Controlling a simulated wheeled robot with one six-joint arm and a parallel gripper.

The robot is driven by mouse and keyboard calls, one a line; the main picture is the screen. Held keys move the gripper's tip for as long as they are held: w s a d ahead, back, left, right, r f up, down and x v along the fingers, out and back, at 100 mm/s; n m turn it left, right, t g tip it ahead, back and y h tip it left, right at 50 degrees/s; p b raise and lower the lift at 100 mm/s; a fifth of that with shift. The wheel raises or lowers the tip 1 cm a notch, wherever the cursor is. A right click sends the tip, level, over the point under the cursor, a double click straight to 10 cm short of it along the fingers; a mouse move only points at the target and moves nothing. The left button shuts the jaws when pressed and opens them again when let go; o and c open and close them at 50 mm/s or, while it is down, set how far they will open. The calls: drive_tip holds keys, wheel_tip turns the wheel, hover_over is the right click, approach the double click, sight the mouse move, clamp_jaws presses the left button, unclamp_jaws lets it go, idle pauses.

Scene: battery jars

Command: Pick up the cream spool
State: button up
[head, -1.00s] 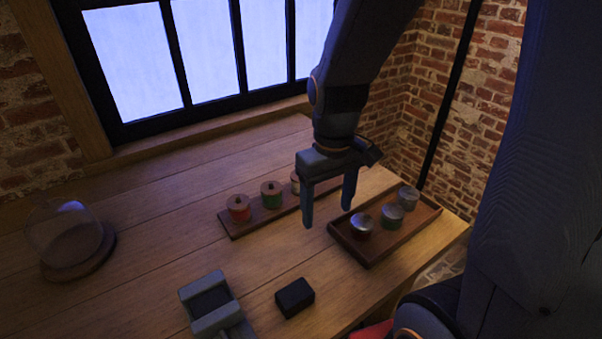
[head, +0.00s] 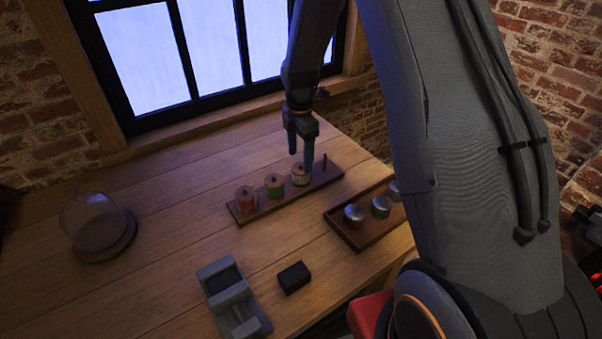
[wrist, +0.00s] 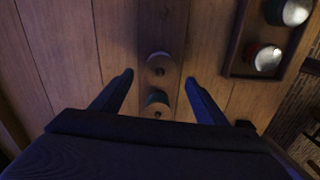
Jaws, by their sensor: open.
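The cream spool (head: 300,179) stands on the wooden peg rack (head: 334,174), at the right end of a row of spools. My gripper (head: 300,160) is open and points down, with its fingertips just above or beside the cream spool's top. In the wrist view the cream spool (wrist: 160,65) shows between the two spread fingertips (wrist: 158,77), apart from both. The exact height gap is hard to tell. The green spool (head: 274,187) is beside it, and also shows in the wrist view (wrist: 157,103). The red spool (head: 246,201) is at the left end.
A bare peg (head: 325,161) stands right of the cream spool. A tray (head: 357,243) with lidded jars lies to the right, partly hidden by my arm. A glass dome (head: 92,216), a grey holder (head: 233,297) and a black block (head: 294,277) stand on the table. The table's middle is clear.

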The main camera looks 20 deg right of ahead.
sight(301, 164)
drive_tip(key=shift+d+f+p, duration=0.1)
drive_tip(key=shift+f+p, duration=1.2)
drive_tip(key=shift+f, duration=1.75)
drive_tip(key=shift+c, duration=0.4)
drive_tip(key=c, duration=1.1)
drive_tip(key=shift+c, duration=0.3)
drive_tip(key=shift+r, duration=0.15)
